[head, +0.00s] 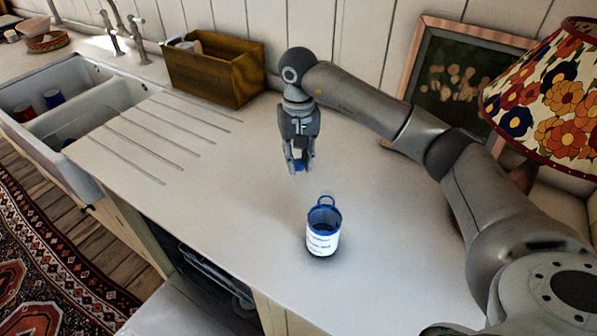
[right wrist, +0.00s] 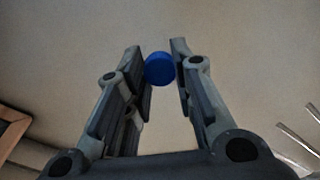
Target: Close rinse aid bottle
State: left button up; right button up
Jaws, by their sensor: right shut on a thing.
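The rinse aid bottle (head: 323,240) stands upright on the counter in the head view, blue with a white label. Its top looks open, and a blue loop rises at the far side of its rim. My right gripper (head: 299,166) points down above the counter, behind and a little left of the bottle, apart from it. It is shut on a small blue cap (right wrist: 159,68), which shows as a round blue disc between the fingertips in the right wrist view. In the head view the fingers partly hide the cap. My left gripper is not in view.
A wooden box (head: 216,72) stands against the back wall, left of my right gripper. A white sink (head: 68,112) with cups is at the far left. A framed picture (head: 455,85) and a floral lampshade (head: 548,98) stand right. The counter around the bottle is clear.

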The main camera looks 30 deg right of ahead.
aim_at(298, 162)
notch_tip(298, 162, up, 6)
jog(key=shift+f+b, duration=0.25)
jog(key=shift+b, duration=0.15)
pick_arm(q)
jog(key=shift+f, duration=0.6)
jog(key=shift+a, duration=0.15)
